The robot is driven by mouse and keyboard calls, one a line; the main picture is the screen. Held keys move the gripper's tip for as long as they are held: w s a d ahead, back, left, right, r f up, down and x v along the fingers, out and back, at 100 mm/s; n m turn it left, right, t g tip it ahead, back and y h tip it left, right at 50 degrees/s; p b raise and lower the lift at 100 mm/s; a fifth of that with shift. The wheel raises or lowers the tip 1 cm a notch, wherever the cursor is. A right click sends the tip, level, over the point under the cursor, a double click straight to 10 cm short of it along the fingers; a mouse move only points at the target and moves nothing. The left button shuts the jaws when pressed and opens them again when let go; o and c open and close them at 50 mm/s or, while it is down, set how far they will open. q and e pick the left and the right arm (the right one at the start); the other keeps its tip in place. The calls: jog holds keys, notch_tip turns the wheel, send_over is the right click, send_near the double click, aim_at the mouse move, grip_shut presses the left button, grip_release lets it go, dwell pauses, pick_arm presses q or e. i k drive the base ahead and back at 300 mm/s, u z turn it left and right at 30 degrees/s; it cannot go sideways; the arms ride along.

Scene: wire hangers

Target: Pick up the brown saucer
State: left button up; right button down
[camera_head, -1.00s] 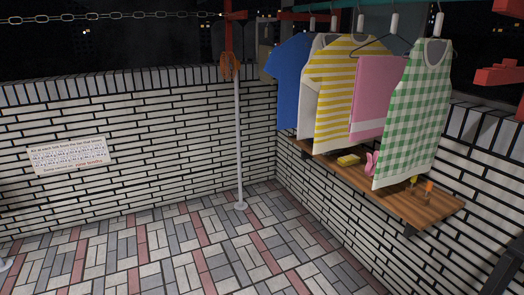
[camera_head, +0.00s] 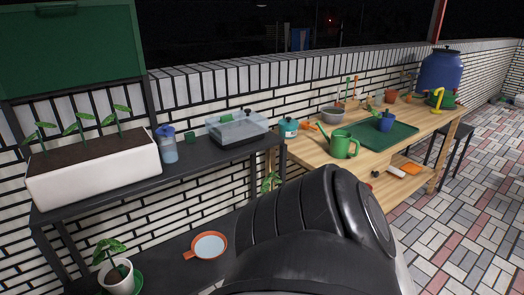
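A round, shallow dish with an orange-brown rim and a pale inside (camera_head: 207,246) sits on the dark lower shelf, at the lower middle of the head view. A small tab sticks out at its left. It is the only thing in view that could be the brown saucer; I cannot tell for certain that it is. A large black link of my own arm fills the bottom middle, to the right of the dish, and hides part of the lower shelf. Neither of my grippers shows.
A white planter with seedlings (camera_head: 95,172), a spray bottle (camera_head: 168,146) and a clear-lidded box (camera_head: 237,127) stand on the upper shelf. A white pot (camera_head: 118,277) is left of the dish. A wooden bench with a green watering can (camera_head: 339,145) stands at right.

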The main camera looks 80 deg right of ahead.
aim_at(210, 245)
jog(key=z, duration=2.45)
jog(key=i, duration=1)
